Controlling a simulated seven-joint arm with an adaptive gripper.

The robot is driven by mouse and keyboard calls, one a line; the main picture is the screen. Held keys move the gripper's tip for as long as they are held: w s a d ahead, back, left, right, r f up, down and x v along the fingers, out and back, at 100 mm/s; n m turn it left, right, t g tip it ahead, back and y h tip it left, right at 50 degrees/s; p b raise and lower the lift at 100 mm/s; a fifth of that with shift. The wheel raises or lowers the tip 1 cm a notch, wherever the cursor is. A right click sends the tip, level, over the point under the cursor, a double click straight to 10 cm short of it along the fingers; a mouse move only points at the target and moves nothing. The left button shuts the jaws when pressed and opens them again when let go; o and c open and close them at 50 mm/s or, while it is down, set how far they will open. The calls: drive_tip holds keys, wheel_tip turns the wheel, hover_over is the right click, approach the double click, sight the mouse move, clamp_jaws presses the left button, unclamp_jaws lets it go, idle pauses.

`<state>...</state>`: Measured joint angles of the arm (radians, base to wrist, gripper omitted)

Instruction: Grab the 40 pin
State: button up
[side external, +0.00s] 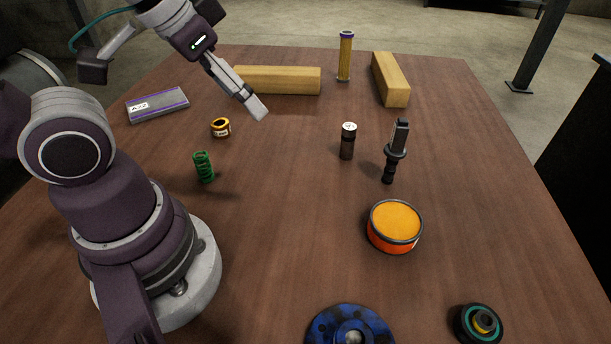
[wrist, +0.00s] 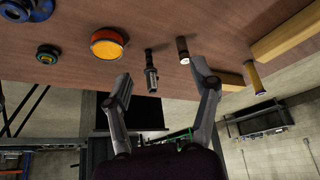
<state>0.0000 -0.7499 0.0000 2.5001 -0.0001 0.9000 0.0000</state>
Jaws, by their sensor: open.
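A short dark upright cylinder with a pale top (side external: 347,142) stands near the table's middle. It may be the 40 pin, but no number is readable on it. It also shows in the wrist view (wrist: 183,46), near the right finger's tip in the picture. My gripper (side external: 256,108) is above the table, left of this cylinder and apart from it. In the wrist view my gripper (wrist: 163,72) has its two fingers spread wide with nothing held between them.
A black stepped part (side external: 395,152) stands just right of the cylinder. An orange-topped round can (side external: 393,226) is nearer. Wooden blocks (side external: 280,80) (side external: 391,80) and a yellow tube (side external: 345,58) are at the back. A green spring (side external: 204,168) and yellow ring (side external: 221,128) are left.

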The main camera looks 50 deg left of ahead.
drive_tip(key=shift+w, duration=0.1)
drive_tip(key=m+h, duration=0.1)
drive_tip(key=m, duration=0.1)
approach(347, 127)
drive_tip(key=shift+t, duration=0.4)
drive_tip(key=x, duration=0.5)
drive_tip(key=shift+a+f, duration=0.15)
drive_tip(key=shift+f, duration=0.15)
drive_tip(key=x, duration=0.5)
drive_tip(key=shift+d+f, duration=0.25)
drive_tip(key=shift+f, duration=0.05)
clamp_jaws()
